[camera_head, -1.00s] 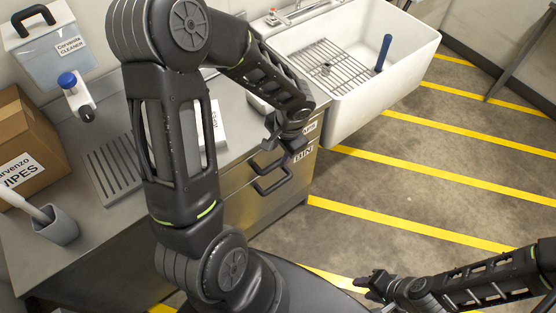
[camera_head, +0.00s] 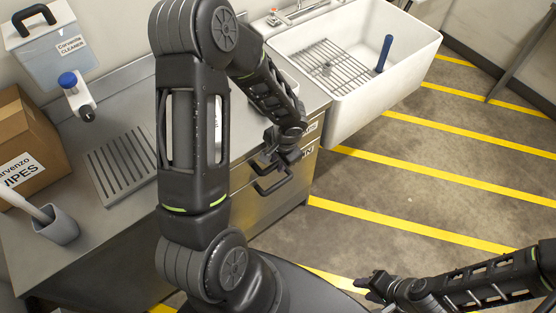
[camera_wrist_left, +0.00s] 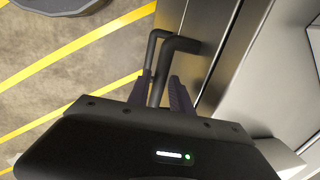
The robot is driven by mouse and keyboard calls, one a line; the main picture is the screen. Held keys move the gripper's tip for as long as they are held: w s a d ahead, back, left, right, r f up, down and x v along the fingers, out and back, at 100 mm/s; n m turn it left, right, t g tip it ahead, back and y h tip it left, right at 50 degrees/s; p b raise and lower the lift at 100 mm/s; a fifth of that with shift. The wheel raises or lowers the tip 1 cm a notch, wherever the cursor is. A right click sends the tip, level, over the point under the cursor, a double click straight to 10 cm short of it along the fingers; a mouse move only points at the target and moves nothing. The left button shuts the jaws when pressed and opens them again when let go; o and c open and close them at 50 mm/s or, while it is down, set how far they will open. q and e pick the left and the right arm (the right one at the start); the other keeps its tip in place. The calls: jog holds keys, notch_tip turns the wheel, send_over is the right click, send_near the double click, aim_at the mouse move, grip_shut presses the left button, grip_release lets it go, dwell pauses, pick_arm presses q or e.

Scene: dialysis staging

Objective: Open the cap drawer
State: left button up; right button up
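The cap drawer (camera_head: 311,133) is the upper drawer at the right end of the steel cabinet, its label partly covered by my arm. It looks shut. My left gripper (camera_head: 273,155) is in front of it at its dark bar handle, which it mostly hides. In the left wrist view, my left gripper (camera_wrist_left: 163,92) has its two fingers apart, with a dark handle bar (camera_wrist_left: 157,72) between them. I cannot tell whether the fingers touch the bar. My right gripper (camera_head: 368,285) is low at the right, over the floor, far from the drawer; its fingers are too small to read.
The lower bin drawer's handle (camera_head: 272,186) sticks out just below my left gripper. A white sink (camera_head: 345,112) adjoins the cabinet at right. A cardboard box (camera_head: 28,140), a grey cup (camera_head: 57,226) and a slotted tray (camera_head: 118,170) are on the counter. The striped floor (camera_head: 420,180) is clear.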

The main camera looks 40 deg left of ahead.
pick_arm(q)
grip_shut()
dwell(1.0)
